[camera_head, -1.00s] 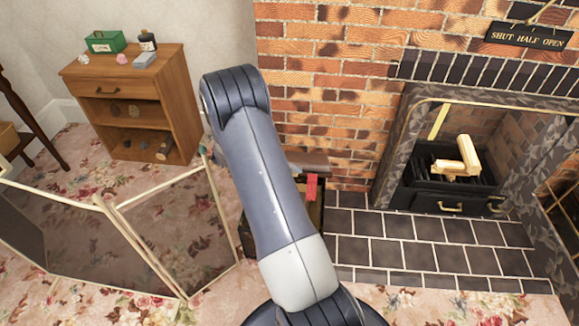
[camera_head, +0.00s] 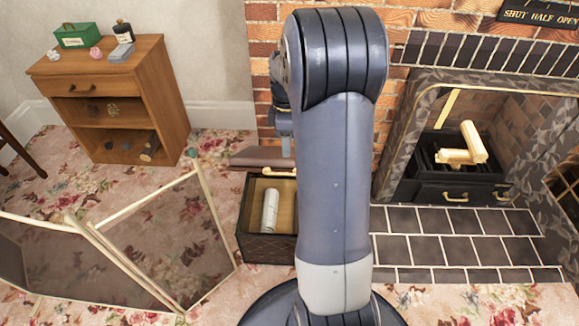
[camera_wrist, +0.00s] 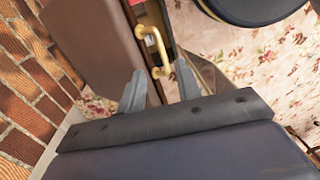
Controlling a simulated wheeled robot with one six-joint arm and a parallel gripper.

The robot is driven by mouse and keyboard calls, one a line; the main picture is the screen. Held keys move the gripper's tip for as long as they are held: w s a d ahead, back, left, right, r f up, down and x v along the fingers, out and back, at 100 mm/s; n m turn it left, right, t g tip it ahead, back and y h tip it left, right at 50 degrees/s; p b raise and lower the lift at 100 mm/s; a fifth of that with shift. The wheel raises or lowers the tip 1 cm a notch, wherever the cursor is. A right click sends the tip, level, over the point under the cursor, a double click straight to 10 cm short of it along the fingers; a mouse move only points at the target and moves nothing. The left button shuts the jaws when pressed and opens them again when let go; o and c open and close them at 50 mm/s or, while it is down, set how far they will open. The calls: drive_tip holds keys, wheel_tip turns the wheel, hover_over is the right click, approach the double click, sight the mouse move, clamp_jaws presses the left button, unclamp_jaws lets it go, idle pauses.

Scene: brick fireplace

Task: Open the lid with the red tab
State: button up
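A dark box (camera_head: 265,250) stands beside the brick hearth, its top open. A pale cylinder (camera_head: 270,210) lies inside it. Its brown lid (camera_head: 262,158) is raised at the back, with a brass handle (camera_head: 283,172) at its edge; my arm covers the box's right side. In the wrist view the lid (camera_wrist: 90,40) is a brown panel with the brass handle (camera_wrist: 152,45) along its edge. A narrow reddish strip shows beside the handle; whether it is the red tab I cannot tell. My gripper (camera_wrist: 160,82) is open, its fingers apart, near the handle's end; contact is unclear.
The fireplace (camera_head: 450,185) with its dark tiled hearth (camera_head: 430,240) is on the right. A folding screen (camera_head: 165,240) stands on the floral carpet at the left. A wooden bookcase (camera_head: 115,110) stands behind it. The brick wall (camera_wrist: 25,100) is close to my wrist.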

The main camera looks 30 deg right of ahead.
sight(287, 167)
drive_tip(key=f+b, duration=0.1)
drive_tip(key=f, duration=0.2)
drive_tip(key=f+b, duration=0.1)
drive_tip(key=f, duration=0.2)
drive_tip(key=f+b, duration=0.1)
drive_tip(key=f, duration=0.2)
drive_tip(key=shift+s+a+f, duration=0.1)
drive_tip(key=shift+s+a, duration=0.15)
drive_tip(key=shift+s, duration=0.1)
drive_tip(key=shift+c, duration=0.2)
clamp_jaws()
